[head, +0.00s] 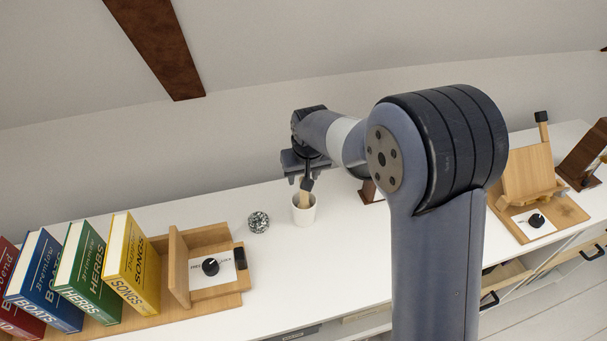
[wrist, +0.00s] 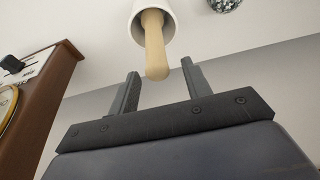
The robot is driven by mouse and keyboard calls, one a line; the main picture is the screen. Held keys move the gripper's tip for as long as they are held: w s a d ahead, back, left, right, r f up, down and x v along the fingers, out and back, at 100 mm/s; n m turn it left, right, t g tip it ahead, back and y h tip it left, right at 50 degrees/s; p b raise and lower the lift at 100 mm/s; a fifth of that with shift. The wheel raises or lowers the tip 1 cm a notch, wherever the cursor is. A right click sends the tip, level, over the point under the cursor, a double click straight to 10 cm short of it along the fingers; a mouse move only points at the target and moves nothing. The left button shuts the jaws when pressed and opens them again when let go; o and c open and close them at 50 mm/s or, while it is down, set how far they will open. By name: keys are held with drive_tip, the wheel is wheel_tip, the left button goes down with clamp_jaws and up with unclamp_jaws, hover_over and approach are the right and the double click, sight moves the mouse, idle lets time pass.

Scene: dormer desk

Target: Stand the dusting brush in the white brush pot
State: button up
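The white brush pot (head: 304,214) stands upright on the white desk near the middle of the head view. A pale wooden handle (head: 302,196), seemingly the dusting brush's, sticks up out of it. In the wrist view the pot's mouth (wrist: 174,30) is at the top, with the handle's rounded end (wrist: 155,62) pointing towards my gripper (wrist: 160,72). My gripper is open, its two dark fingers on either side of the handle's end with gaps showing. In the head view my gripper (head: 306,181) is just above the pot. The brush's other end is hidden inside the pot.
A speckled ball (head: 259,222) lies left of the pot. Upright books (head: 132,265) and a wooden stand with a card (head: 214,274) are at left. A wooden easel (head: 530,174) stands at right. A brown framed object (wrist: 38,103) is close at left in the wrist view.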

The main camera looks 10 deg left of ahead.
drive_tip(key=b+v, duration=0.1)
drive_tip(key=v, duration=1)
drive_tip(key=shift+w+f, duration=0.1)
drive_tip(key=shift+f, duration=0.1)
idle(0.5)
drive_tip(key=p+x, duration=0.1)
drive_tip(key=x, duration=0.8)
drive_tip(key=shift+f, duration=0.3)
drive_tip(key=shift+w+a+f, duration=0.15)
drive_tip(key=shift+w+f, duration=0.05)
drive_tip(key=shift+f, duration=0.1)
drive_tip(key=shift+r+p, duration=1.05)
drive_tip(key=shift+r, duration=0.2)
drive_tip(key=shift+f, duration=0.1)
